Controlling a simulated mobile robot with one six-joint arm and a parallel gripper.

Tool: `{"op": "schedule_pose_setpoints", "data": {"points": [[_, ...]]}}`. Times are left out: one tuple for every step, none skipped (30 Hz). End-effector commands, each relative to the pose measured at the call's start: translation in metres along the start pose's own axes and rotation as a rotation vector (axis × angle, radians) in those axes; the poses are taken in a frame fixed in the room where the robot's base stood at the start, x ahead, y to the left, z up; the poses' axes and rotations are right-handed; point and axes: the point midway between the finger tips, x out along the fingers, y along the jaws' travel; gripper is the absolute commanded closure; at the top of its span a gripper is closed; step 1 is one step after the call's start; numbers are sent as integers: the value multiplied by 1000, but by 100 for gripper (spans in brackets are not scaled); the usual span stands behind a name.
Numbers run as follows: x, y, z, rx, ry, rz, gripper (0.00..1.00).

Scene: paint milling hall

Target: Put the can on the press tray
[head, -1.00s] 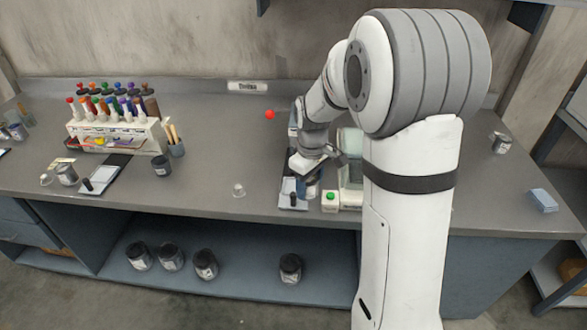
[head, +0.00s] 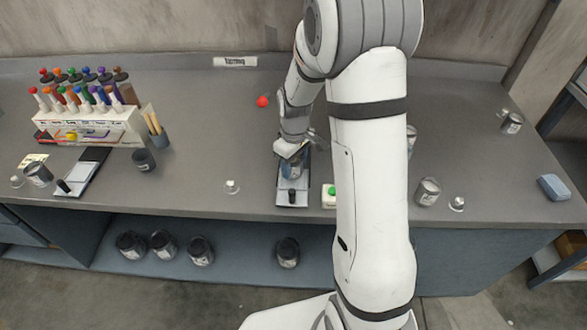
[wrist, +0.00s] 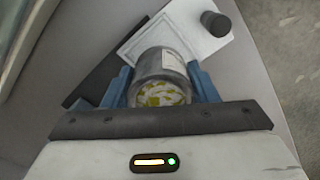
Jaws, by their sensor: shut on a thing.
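My gripper (head: 292,160) is shut on a can (wrist: 162,78), with its blue fingers on either side of it. In the wrist view the can's top faces the camera and shows yellow and white patches; a pale label is on its side. The can is at the back part of a pale flat tray (head: 292,198) with a black knob at its front, which also shows in the wrist view (wrist: 150,32). I cannot tell whether the can touches the tray. Part of the can is hidden by my gripper in the head view.
A green button box (head: 329,196) stands right of the tray; my arm hides what is behind it. A red ball (head: 262,101) shows at the back left. A marker rack (head: 90,125) and a similar plate (head: 80,178) are at left. Another can (head: 427,192) stands at right.

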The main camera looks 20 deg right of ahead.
Motion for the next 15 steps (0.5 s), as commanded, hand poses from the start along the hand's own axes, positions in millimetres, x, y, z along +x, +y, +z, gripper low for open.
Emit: {"op": "schedule_pose_setpoints", "data": {"points": [[8,0,1,2,-4,-3,74],[13,0,1,3,-4,-3,74],[18,1,2,3,-4,-3,74],[22,1,2,4,-3,-2,74],[25,1,2,4,-3,-2,74],[27,1,2,5,-3,-2,74],[28,2,2,5,-2,-1,74],[29,2,2,6,-1,-1,74],[29,2,2,6,0,0,74],[29,2,2,6,0,0,74],[29,2,2,7,0,0,74],[29,2,2,7,0,0,74],[29,2,2,7,0,0,74],[29,2,2,7,0,0,74],[30,2,2,7,0,0,74]]}}
